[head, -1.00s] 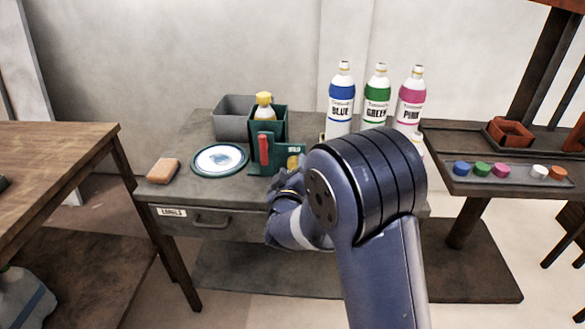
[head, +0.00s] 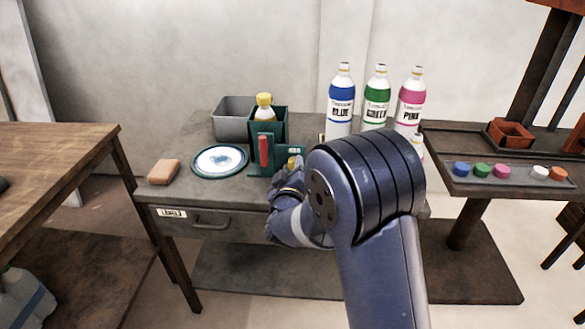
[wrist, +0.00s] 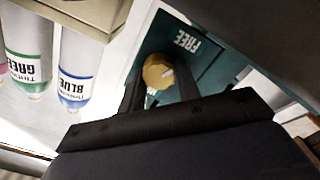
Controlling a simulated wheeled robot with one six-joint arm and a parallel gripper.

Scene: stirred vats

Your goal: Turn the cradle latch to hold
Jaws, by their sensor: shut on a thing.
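The teal cradle (head: 278,138) stands on the grey bench and holds a yellow-capped bottle (head: 264,105). A red lever (head: 263,151) is on its front. A yellow latch knob (head: 291,162) sits on the plate at the cradle's right, under a small white label too small to read surely. The wrist view shows this knob (wrist: 156,68) against the teal plate, with the word FREE inverted beside it. My gripper (wrist: 160,78) is shut on the knob, one dark finger on each side. In the head view my gripper (head: 290,177) partly covers the knob. Which label the knob points to is unclear.
BLUE (head: 340,104), GREEN (head: 375,100) and PINK (head: 410,102) bottles stand right of the cradle. A grey bin (head: 233,119), a round plate (head: 219,160) and an orange block (head: 164,172) are to its left. Coloured caps line the right bench (head: 490,185).

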